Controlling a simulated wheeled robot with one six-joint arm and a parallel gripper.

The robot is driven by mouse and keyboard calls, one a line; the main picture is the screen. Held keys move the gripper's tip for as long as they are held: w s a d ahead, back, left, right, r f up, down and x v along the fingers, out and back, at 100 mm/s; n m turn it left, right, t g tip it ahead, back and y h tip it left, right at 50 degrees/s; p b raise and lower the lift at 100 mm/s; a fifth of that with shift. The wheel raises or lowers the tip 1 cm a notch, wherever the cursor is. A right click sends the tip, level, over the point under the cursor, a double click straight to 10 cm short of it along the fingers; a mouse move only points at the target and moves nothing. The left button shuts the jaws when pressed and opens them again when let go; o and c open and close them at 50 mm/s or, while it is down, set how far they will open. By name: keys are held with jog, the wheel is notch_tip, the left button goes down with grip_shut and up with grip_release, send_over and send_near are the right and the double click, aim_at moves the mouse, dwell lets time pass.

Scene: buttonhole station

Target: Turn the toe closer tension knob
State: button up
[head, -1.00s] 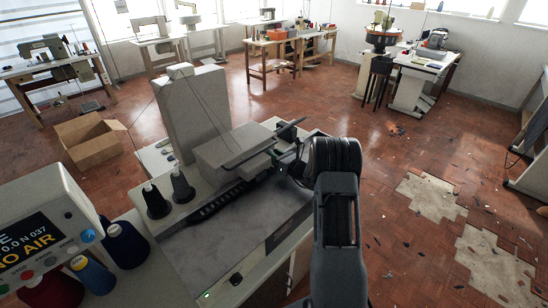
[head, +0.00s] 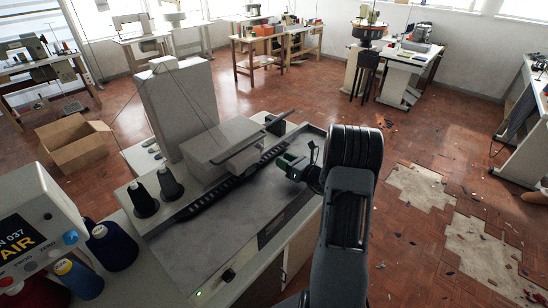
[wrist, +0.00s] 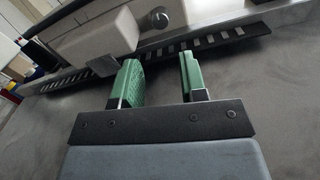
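The buttonhole machine (head: 165,245) has a pale boxy head (head: 220,142) above its grey bed. In the wrist view, a small round metal knob (wrist: 158,18) sits on the front of the pale head, at the top centre, beyond my fingertips. No label shows, so I cannot tell if it is the toe closer tension knob. My gripper (wrist: 160,76) has two green-padded fingers, spread apart with nothing between them. The knob lines up roughly with the gap between them. In the head view, my gripper (head: 285,163) is above the bed, right of the head; the knob cannot be made out there.
A dark slotted bar (wrist: 190,46) runs along the head's lower front. Black thread cones (head: 144,200) stand on the machine's left. A control panel (head: 32,235) and thread spools (head: 113,246) are nearer left. The floor right of my arm is open, with broken tiles.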

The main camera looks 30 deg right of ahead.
jog(key=shift+v, duration=1.8)
jog(key=a+r+n+g+y, duration=0.1)
jog(key=a+n, duration=0.1)
jog(key=a, duration=0.1)
jog(key=s+a+r+n+g+y, duration=0.1)
jog(key=a+n+g, duration=0.1)
jog(key=a, duration=0.1)
jog(key=a+r+n+g+y, duration=0.1)
jog(key=a+n, duration=0.1)
jog(key=a, duration=0.1)
jog(key=shift+s+a+r+n+g+y, duration=0.15)
jog(key=shift+s+r+n+g+y, duration=0.15)
jog(key=shift+n+g, duration=0.1)
jog(key=s+a+r+n+g, duration=0.2)
jog(key=s+a+n+g, duration=0.4)
jog(key=a+n, duration=0.35)
jog(key=s+r+n+g+h, duration=0.1)
jog(key=s+r+n+h, duration=0.2)
jog(key=s+n+h, duration=0.8)
jog(key=s+n, duration=0.3)
jog(key=n, duration=0.3)
jog(key=shift+a+r+g, duration=0.25)
jog(key=shift+a+g, duration=0.1)
jog(key=shift+g, duration=0.05)
